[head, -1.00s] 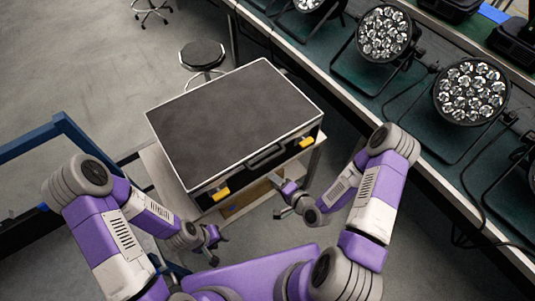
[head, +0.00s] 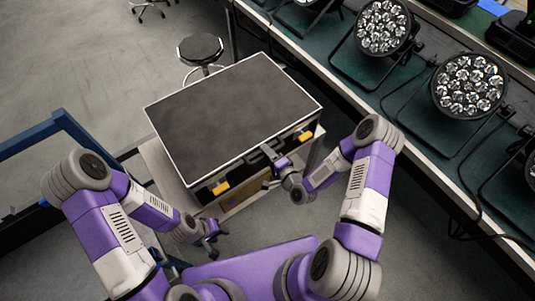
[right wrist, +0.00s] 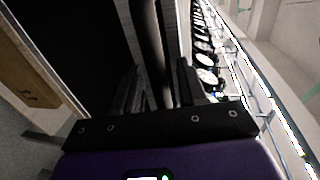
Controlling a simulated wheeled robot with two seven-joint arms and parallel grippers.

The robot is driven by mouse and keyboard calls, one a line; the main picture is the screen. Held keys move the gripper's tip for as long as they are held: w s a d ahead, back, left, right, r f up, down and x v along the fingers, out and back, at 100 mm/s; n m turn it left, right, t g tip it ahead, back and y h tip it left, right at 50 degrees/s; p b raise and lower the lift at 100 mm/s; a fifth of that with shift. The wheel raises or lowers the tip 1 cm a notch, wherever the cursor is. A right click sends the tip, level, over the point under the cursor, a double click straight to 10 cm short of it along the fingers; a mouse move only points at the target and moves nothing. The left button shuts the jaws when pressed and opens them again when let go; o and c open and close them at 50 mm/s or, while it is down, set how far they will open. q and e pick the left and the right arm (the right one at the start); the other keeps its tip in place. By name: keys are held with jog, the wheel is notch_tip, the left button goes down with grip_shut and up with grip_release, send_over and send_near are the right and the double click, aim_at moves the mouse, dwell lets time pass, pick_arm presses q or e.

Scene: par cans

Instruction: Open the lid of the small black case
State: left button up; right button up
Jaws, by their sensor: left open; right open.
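The black case (head: 230,110) with pale metal edging lies on a small stand, its lid down. Two yellow latches show on its front, the left latch (head: 221,188) and the right latch (head: 305,136). My right gripper (head: 272,155) is open at the middle of the front, at the handle. In the right wrist view its fingers (right wrist: 158,88) point at the case, with the dark bar of the handle (right wrist: 150,50) running between or just beyond them; contact cannot be told. My left gripper (head: 212,240) is open and empty, low in front of the case's left corner.
The wooden stand (head: 160,170) holds the case. A black stool (head: 200,48) stands behind the case. A blue rail (head: 40,137) is at left.

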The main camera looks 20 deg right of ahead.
grip_shut()
